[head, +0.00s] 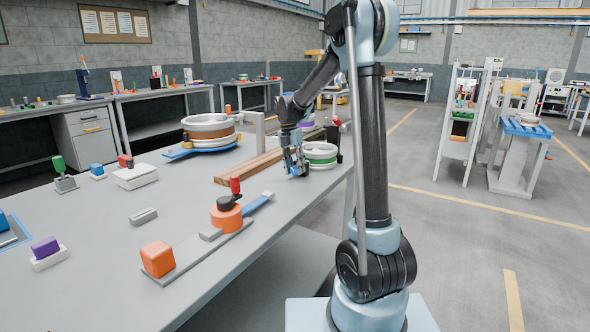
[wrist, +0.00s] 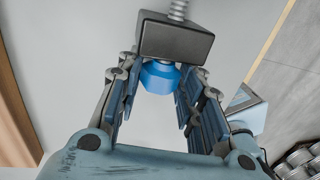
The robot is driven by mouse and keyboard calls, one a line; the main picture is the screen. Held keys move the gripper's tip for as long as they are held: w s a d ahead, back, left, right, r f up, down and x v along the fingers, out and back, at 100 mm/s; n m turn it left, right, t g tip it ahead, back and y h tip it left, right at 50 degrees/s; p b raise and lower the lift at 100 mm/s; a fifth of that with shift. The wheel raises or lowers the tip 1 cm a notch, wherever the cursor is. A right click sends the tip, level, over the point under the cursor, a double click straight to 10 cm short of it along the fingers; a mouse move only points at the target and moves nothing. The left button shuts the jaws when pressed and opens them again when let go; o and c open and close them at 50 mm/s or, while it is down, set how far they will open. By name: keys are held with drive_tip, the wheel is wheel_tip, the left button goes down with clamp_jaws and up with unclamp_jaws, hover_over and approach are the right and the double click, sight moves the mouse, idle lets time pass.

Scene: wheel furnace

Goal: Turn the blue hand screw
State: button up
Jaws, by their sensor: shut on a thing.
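The blue hand screw (wrist: 160,76) shows in the wrist view as a round blue knob under a dark grey block (wrist: 174,40). A grey threaded rod (wrist: 178,10) rises from the block's far side. My gripper (wrist: 158,88) has its fingers on either side of the knob and is shut on it. In the head view my gripper (head: 294,166) points down low over the table's right edge. There I cannot make out the hand screw; the fingers hide that spot.
The grey table (head: 110,235) carries wooden bars (head: 255,166) and a white-and-green ring stack (head: 320,154) close beside my gripper. An orange cylinder with a red handle (head: 227,215) stands nearer.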

drive_tip(key=shift+w+a+f+g+h, duration=0.1)
drive_tip(key=shift+w+a+g+h, duration=0.1)
drive_tip(key=shift+g+h, duration=0.5)
drive_tip(key=shift+w+a+g+h, duration=0.1)
drive_tip(key=shift+a+g+h, duration=0.15)
drive_tip(key=shift+h, duration=0.75)
drive_tip(key=shift+d, duration=0.1)
drive_tip(key=o, duration=1.1)
drive_tip(key=shift+f, duration=0.1)
drive_tip(key=shift+c, duration=0.2)
drive_tip(key=shift+r, duration=0.25)
drive_tip(key=v, duration=1.1)
drive_tip(key=shift+w+a, duration=0.25)
drive_tip(key=shift+w, duration=0.05)
